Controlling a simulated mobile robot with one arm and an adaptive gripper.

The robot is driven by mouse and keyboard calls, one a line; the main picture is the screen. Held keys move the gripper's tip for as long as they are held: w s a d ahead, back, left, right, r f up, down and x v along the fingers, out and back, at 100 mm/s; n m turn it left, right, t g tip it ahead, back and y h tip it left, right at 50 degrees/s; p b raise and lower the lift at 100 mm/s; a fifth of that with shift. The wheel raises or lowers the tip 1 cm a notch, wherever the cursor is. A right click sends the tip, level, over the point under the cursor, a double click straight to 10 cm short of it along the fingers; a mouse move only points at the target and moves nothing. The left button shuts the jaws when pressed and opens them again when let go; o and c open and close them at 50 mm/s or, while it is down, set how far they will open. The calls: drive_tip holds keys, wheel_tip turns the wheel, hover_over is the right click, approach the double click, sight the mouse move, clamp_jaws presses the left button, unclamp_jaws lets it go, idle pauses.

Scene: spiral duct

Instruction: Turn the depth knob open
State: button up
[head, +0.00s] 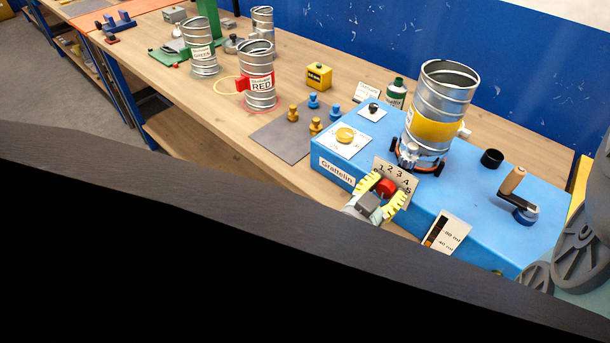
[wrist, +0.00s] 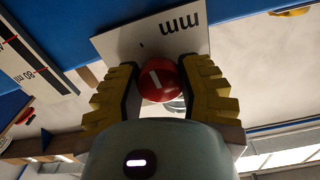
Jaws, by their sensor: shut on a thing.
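The depth knob (head: 385,187) is a red round knob on the front of the blue machine (head: 340,176), under a plate with numbers (head: 402,174). My gripper (head: 384,196) has its yellow ribbed fingers on both sides of the knob. In the wrist view the red knob (wrist: 160,79) shows a short white mark, and the fingers of my gripper (wrist: 158,88) press against its left and right sides. The gripper is shut on the knob. The plate (wrist: 150,38) behind it shows "mm". The side of the knob facing the machine is hidden.
A metal duct piece with a yellow band (head: 436,122) stands on the machine. A crank with a wooden handle (head: 516,195) is at its right and a scale card (head: 446,232) hangs on its front. A yellow button (head: 345,135) is on top. Labelled cans stand further left.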

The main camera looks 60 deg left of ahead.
drive_tip(key=shift+f+n, duration=0.25)
drive_tip(key=shift+n, duration=0.05)
drive_tip(key=o, duration=1.2)
drive_tip(key=shift+r, duration=0.2)
drive_tip(key=shift+s, duration=0.1)
drive_tip(key=v, duration=0.7)
drive_tip(key=shift+s, duration=0.2)
